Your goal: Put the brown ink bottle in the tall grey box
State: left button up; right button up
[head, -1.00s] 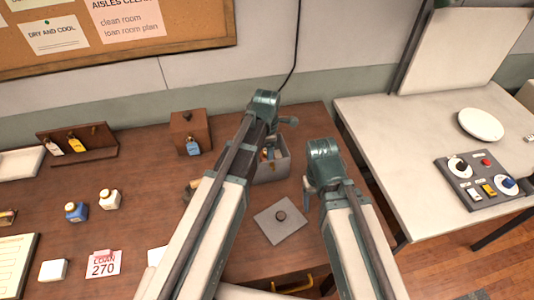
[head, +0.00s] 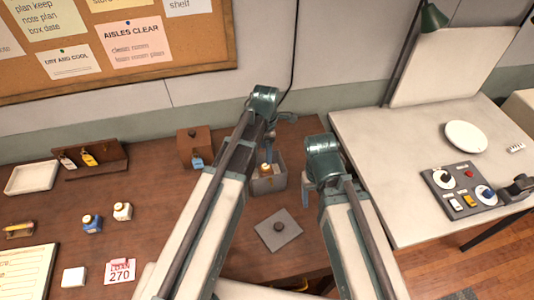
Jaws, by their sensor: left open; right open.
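The tall grey box (head: 268,186) stands without a cover on the brown table, partly hidden by my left arm. A small bottle with a brown-orange body (head: 266,171) shows inside it, upright as far as I can see. My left gripper (head: 270,146) is open just above the box, apart from the bottle; the arm hides part of it. My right gripper (head: 307,192) is open and empty to the right of the box. A grey square lid with a dark knob (head: 278,230) lies flat on the table in front of the box.
A blue bottle (head: 92,223) and a white-capped bottle (head: 122,211) stand at the left. A brown wooden box (head: 193,146) with a blue tag is behind. A white table (head: 400,150) with a plate (head: 466,136) and control panel (head: 460,190) is at the right.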

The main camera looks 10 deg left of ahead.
pick_arm(q)
jog(key=s+d+m, duration=0.3)
jog(key=s+m, duration=0.5)
jog(key=m, duration=0.5)
jog(key=s+d+m+y, duration=0.1)
jog(key=s+d+m, duration=0.2)
jog(key=s+m, duration=0.4)
jog(key=shift+s+m, duration=0.4)
jog(key=shift+m, duration=3)
pick_arm(e)
jog(key=shift+f, duration=0.1)
